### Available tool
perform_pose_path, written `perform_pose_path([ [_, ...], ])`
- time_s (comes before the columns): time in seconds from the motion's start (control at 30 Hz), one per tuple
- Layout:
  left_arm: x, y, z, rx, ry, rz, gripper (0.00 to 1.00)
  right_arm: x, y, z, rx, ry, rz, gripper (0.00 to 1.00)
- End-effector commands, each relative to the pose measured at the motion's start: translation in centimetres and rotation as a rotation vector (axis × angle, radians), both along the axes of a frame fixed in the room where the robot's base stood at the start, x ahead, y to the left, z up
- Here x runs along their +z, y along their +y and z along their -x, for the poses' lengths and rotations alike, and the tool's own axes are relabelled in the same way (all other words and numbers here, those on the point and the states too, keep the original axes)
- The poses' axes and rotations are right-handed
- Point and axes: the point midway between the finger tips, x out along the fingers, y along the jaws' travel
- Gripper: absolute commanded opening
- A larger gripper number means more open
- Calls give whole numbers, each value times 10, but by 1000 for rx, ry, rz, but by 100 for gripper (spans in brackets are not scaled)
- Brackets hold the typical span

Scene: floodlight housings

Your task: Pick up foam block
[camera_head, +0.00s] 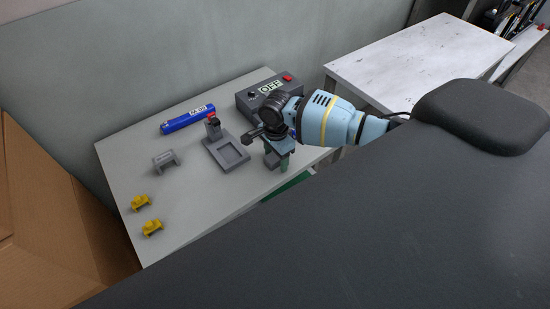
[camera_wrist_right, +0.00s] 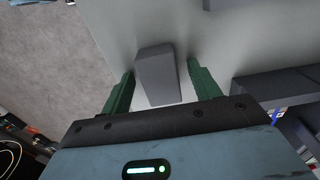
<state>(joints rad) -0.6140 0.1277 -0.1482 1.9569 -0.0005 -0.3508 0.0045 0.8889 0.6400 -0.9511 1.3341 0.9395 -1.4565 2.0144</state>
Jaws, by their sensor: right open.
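A grey block (camera_wrist_right: 160,75), which looks like the foam block, lies on the grey table between the two green fingers of my right gripper (camera_wrist_right: 160,68) in the right wrist view. A gap shows on each side of it, so the fingers do not touch it there. In the head view my right gripper (camera_head: 278,157) points down at the table's right edge. The block is partly hidden there beside the fingers. My right gripper is open. My left gripper is not in view.
A grey fixture (camera_head: 213,147) with a square recess stands left of my right gripper. A control box (camera_head: 247,102) marked OFF is behind it. A blue tube (camera_head: 184,121), a grey bracket (camera_head: 165,160) and two yellow clips (camera_head: 141,202) lie further left. The table's front middle is clear.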

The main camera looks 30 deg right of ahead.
Motion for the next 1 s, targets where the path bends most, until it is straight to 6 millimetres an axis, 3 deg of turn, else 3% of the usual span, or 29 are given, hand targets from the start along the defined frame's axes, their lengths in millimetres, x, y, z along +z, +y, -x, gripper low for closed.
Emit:
perform_pose_path([
  [0.13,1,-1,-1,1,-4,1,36,1,0,-1,0,-2,0,59],
  [0.47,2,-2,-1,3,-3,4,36,1,0,0,0,-2,0,16],
  [0.77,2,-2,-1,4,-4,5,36,3,0,-1,1,-3,-1,14],
  [1.0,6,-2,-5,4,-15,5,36,21,0,-2,0,-7,-2,14],
])
